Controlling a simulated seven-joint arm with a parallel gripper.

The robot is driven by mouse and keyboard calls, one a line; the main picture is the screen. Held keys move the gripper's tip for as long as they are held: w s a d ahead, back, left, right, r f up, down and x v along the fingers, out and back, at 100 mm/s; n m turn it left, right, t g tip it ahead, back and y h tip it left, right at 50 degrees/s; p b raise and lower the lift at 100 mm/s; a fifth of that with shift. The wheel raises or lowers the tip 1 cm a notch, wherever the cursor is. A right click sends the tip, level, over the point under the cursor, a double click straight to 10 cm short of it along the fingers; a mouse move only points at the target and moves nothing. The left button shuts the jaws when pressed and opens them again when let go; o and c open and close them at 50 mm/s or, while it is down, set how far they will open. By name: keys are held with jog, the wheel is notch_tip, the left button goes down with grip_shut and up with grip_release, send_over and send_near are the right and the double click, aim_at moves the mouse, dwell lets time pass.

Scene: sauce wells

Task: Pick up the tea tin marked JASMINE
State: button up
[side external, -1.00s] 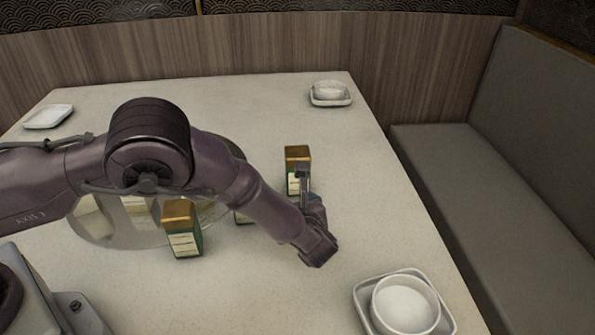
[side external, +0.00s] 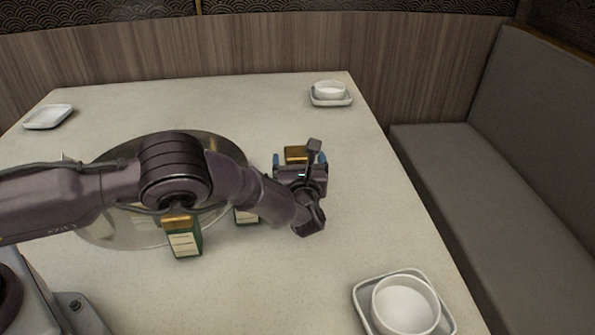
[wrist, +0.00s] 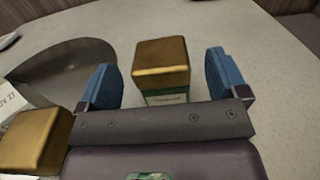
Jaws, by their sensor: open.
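Three tea tins with gold lids, green bodies and cream labels are in view. One tin (side external: 296,153) stands at the back. My gripper (side external: 299,161) is open around or just above it. In the wrist view this tin (wrist: 162,62) stands upright between the two blue fingers of my gripper (wrist: 163,82), with a gap on each side. Its label is too small to read. A second tin (side external: 184,242) stands nearer the front, left of my gripper. A third tin (side external: 246,217) is mostly hidden by my arm. I cannot tell which tin is marked JASMINE.
A round metal tray (side external: 232,150) lies left of the tins, partly behind my arm. A white bowl on a square saucer (side external: 360,300) is at the front right, another small bowl (side external: 330,90) at the back. A white dish (side external: 48,117) is back left.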

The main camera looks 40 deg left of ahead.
aim_at(296, 147)
jog(key=x, duration=0.3)
jog(key=shift+w+a, duration=0.2)
jog(key=shift+c, duration=0.2)
jog(key=c, duration=1.3)
